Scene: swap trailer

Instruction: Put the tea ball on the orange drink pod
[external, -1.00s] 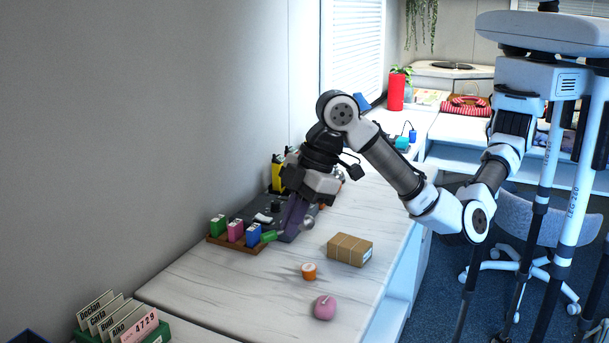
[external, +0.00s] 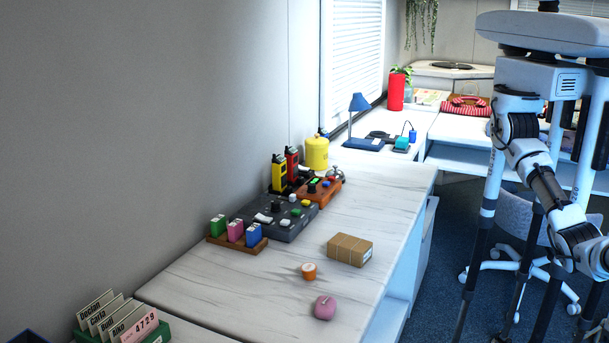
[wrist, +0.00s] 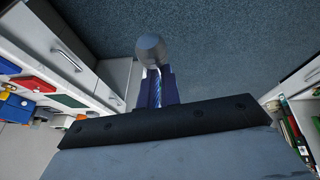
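The orange drink pod (external: 309,271), with a pale top, stands on the white marbled counter (external: 215,290) in the external view. Nothing rests on it. The tea ball (wrist: 150,47), a grey round thing, shows at the tips of my gripper (wrist: 154,72) in the wrist view. The narrow dark purple fingers look shut on it. Blue carpet lies beyond the ball, so my gripper is out over the floor, away from the counter. In the external view my forearm runs off the right edge, and the gripper and ball are out of frame.
A cardboard box (external: 350,250) stands behind and right of the pod, and a pink rounded object (external: 325,308) lies in front. A dark control panel (external: 277,220) and a wooden rack of small cartons (external: 237,240) stand toward the wall. Bare counter lies left of the pod.

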